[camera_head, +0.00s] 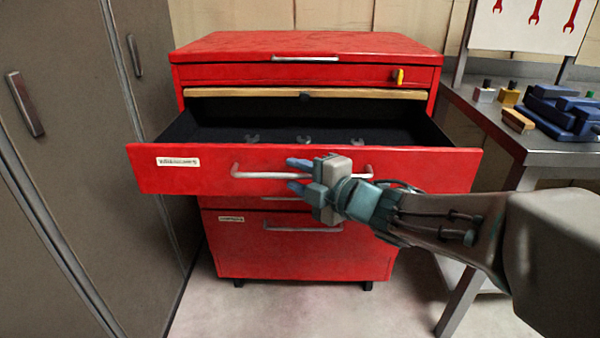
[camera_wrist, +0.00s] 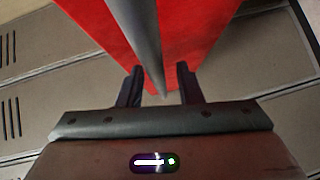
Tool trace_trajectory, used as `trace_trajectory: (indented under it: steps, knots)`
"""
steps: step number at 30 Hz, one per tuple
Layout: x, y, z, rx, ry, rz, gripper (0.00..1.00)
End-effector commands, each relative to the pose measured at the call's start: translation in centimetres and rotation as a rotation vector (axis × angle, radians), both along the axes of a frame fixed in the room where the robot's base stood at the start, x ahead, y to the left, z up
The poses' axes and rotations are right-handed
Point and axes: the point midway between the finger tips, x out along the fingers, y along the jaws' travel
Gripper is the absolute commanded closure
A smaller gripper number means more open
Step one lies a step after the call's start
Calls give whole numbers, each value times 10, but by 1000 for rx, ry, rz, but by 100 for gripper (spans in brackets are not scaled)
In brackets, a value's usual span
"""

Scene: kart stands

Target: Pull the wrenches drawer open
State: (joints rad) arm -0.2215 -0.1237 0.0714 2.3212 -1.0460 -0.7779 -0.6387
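The wrenches drawer (camera_head: 200,180) of the red cabinet stands pulled far out, with several grey wrenches (camera_head: 303,140) lying on its dark floor. Its white front label is too small to read surely. Its silver bar handle (camera_head: 262,175) runs across the front. My gripper (camera_head: 298,175) is at the handle, one finger above the bar and one below. In the wrist view the handle (camera_wrist: 146,45) runs between the two dark fingertips (camera_wrist: 158,85), with a gap on both sides. The gripper is open and holds nothing; its body hides part of the handle's right half.
A lower red drawer (camera_head: 235,255) is shut beneath. A wooden-edged part (camera_head: 350,95) and the cabinet top (camera_head: 230,45) are above. Grey lockers (camera_head: 60,120) stand close on the left. A metal workbench (camera_head: 520,140) with a blue vise (camera_head: 565,112) stands right. Pale floor shows in front.

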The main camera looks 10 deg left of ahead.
Motion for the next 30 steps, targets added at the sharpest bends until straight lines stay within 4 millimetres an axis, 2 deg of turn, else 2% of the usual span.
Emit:
trace_trajectory:
  steps: [5,10,18,23,30]
  knots:
    - [-16,-23,8,2,0,-3,67]
    - [-39,-56,15,1,-3,-4,67]
    - [-68,-96,18,1,-3,-4,67]
    - [-76,-106,19,0,-1,-2,67]
    - [-77,-108,18,0,0,-1,67]
